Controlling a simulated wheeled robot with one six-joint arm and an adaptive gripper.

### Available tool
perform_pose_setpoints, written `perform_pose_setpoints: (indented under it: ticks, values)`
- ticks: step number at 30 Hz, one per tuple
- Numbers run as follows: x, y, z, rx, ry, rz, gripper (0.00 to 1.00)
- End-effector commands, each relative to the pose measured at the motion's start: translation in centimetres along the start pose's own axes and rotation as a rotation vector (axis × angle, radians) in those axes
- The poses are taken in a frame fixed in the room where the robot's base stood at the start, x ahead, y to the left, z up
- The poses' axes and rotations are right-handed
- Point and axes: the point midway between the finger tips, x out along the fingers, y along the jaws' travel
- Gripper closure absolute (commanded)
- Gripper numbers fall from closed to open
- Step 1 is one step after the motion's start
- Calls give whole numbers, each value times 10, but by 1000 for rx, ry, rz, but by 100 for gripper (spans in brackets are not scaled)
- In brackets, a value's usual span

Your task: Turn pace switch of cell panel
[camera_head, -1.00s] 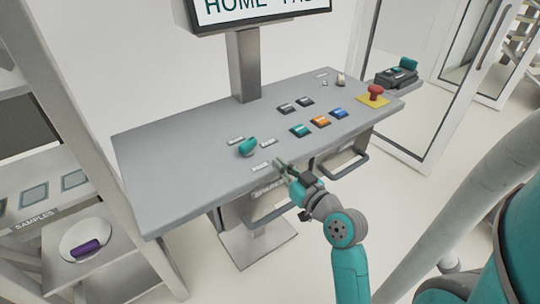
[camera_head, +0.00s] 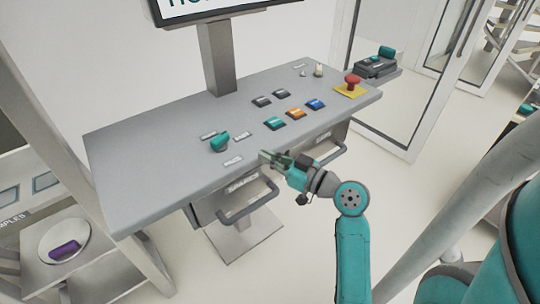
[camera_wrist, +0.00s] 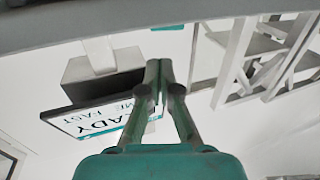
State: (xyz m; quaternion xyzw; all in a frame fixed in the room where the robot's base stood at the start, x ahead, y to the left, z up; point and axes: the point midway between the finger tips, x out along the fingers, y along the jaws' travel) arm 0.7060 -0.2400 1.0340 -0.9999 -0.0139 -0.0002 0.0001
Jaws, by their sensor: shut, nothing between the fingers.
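The cell panel (camera_head: 150,150) is a grey sloped console in the head view. Its pace switch, a teal knob (camera_head: 219,141), sits at the panel's left part with small labels around it. My gripper (camera_head: 266,156) is shut and empty at the panel's front edge, right of and nearer than the knob, apart from it. In the wrist view my shut gripper (camera_wrist: 158,75) points toward a screen reading "READY" that appears upside down. The knob does not show in the wrist view.
Teal, orange and blue buttons (camera_head: 295,113) and a red stop button (camera_head: 352,82) on a yellow base lie to the right. Handles (camera_head: 248,203) stick out below the front edge. A screen post (camera_head: 216,60) rises behind. The panel's left end is bare.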

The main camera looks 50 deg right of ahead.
Motion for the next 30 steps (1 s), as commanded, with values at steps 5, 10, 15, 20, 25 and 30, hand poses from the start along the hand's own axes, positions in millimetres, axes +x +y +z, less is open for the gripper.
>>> perform_pose_setpoints:
  ticks: [5, 10, 15, 20, 25, 30]
  values:
    - [33, -1, 0, -1, 0, -4, 100]
    - [65, -1, 0, -1, 0, -3, 100]
    - [92, 0, 0, -1, -1, -2, 100]
    - [108, 0, 0, 0, -1, 0, 100]
    - [115, 0, 0, -1, 0, 1, 100]
    - [115, 0, 0, -1, 0, 2, 100]
